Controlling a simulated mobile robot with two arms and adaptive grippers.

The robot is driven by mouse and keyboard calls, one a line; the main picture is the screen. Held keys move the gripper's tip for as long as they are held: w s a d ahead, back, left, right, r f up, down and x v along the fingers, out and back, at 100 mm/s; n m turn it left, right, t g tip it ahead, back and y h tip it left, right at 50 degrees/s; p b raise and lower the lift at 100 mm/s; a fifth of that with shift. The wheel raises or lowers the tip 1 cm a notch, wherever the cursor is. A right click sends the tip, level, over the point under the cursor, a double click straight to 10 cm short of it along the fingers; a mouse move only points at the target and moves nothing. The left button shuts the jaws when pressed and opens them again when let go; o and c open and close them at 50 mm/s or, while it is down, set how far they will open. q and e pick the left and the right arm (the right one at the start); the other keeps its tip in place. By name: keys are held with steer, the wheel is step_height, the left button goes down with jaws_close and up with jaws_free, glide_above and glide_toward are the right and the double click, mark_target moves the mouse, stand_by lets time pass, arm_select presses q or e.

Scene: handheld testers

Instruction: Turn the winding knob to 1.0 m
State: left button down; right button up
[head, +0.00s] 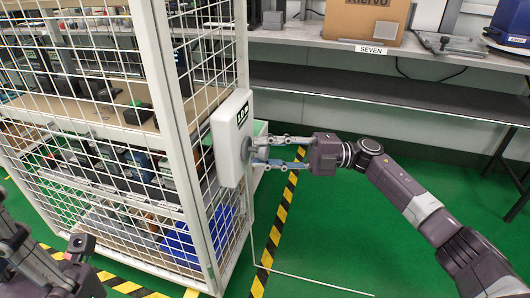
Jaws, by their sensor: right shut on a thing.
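A white box-shaped tester (231,139) is mounted on the corner post of a wire cage. A small dark display (243,115) with light digits sits near its top; I cannot read the value surely. The round grey winding knob (247,150) is on the face below the display, partly hidden by fingers. My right gripper (258,152) reaches in from the right and is shut on the knob, its fingers pointing left at the face. My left gripper (79,245) is at the lower left, away from the tester; its fingers do not show clearly.
The wire cage (160,75) with stocked shelves fills the left. A shelf (355,48) at the back holds a cardboard box (366,18). A thin white line or cable runs from below the tester to the floor. Green floor (330,235) is free at centre right.

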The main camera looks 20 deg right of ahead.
steer(key=shift+n, duration=0.4)
steer(key=o, duration=1.2)
steer(key=shift+d, duration=0.1)
steer(key=v, duration=1.2)
steer(key=shift+r, duration=0.15)
